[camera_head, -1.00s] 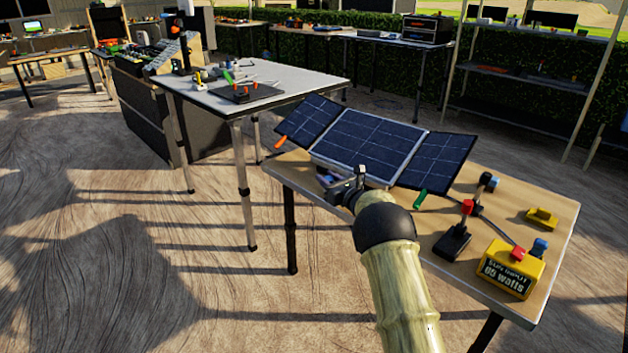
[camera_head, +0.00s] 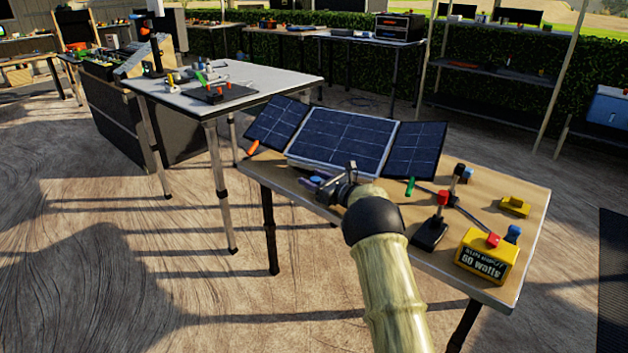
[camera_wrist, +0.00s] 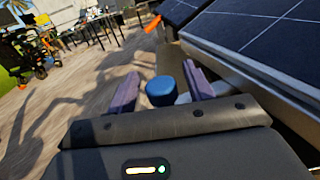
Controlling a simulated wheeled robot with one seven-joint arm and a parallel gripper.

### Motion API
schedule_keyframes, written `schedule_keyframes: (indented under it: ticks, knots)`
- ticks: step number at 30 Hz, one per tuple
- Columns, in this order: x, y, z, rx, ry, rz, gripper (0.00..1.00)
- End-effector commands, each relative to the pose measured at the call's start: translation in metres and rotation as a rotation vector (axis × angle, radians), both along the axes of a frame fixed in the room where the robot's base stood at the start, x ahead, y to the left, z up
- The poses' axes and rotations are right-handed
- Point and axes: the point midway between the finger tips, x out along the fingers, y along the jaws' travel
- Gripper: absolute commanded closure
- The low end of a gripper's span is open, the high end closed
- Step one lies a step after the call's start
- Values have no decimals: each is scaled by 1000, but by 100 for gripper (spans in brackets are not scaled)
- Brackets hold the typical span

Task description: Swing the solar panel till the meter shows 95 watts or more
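The solar panel (camera_head: 340,140) has a large centre and two side wings, and stands tilted on the wooden table (camera_head: 530,225). An orange tab (camera_head: 253,148) hangs from its left wing and a green tab (camera_head: 410,186) from its right wing. My gripper (camera_head: 325,188) is low at the panel's front edge. In the wrist view my gripper (camera_wrist: 161,90) has its purple fingers apart, with a blue round-topped knob (camera_wrist: 160,91) between them and visible gaps either side. The panel edge is close on the right.
A black-based lever with a red knob (camera_head: 443,198) stands left of the meter. A cable runs near it. A yellow block (camera_head: 514,206) lies at the back right. A grey-topped table (camera_head: 270,88) with small parts stands behind left. Open floor lies to the left.

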Motion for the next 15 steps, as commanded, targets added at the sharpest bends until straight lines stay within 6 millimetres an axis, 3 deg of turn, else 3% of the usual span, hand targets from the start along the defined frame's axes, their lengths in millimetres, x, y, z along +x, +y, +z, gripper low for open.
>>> schedule_keyframes:
  ticks: [8,15]
  knots:
    - [-2,-3,0,0,1,-1,48]
    - [-21,-23,2,1,2,-3,48]
